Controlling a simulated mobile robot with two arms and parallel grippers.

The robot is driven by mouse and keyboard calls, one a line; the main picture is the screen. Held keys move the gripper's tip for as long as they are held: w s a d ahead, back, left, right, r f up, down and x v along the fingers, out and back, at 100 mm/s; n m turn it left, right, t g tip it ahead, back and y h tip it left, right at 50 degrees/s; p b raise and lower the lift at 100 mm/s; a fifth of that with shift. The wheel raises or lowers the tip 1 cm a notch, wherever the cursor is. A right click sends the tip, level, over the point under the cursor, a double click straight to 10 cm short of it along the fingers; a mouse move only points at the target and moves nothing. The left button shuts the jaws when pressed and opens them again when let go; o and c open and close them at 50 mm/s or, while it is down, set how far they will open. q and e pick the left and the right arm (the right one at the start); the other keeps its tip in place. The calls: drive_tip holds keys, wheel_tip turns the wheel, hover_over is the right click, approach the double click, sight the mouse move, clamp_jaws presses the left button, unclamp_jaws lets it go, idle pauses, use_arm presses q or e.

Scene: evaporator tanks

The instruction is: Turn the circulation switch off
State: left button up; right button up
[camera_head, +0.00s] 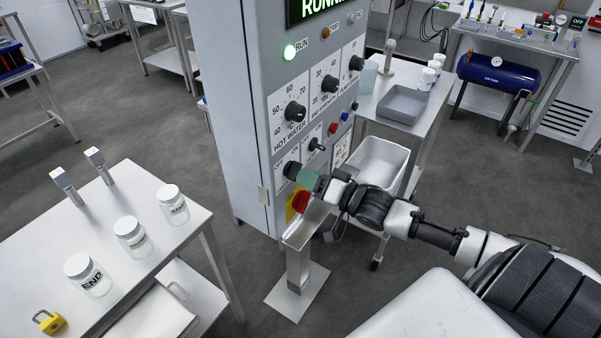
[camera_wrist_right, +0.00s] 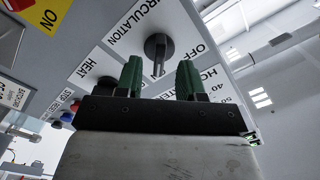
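The circulation switch (camera_head: 291,170) is a black rotary knob low on the front of the grey control cabinet (camera_head: 228,110). In the right wrist view the switch (camera_wrist_right: 157,47) shows as a dark round base with a narrow lever, beside the CIRCULATION and OFF lettering. My right gripper (camera_head: 309,180) is right beside the switch in the head view. In the right wrist view its two green fingers (camera_wrist_right: 160,78) are apart, with the switch's lever in line with the gap between them. I cannot tell whether they touch it. My left gripper is not in view.
A HEAT switch (camera_head: 317,145) and a red-and-yellow switch (camera_head: 300,202) are close to my right gripper. The green RUN lamp (camera_head: 289,52) is lit. A metal post (camera_head: 298,265) stands below. A table with jars (camera_head: 132,236) and a yellow padlock (camera_head: 48,322) is at left.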

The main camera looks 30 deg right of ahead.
sight(294, 171)
drive_tip(key=x, duration=0.2)
drive_tip(key=shift+w+a, duration=0.15)
drive_tip(key=shift+w, duration=0.2)
drive_tip(key=shift+c, duration=0.4)
clamp_jaws()
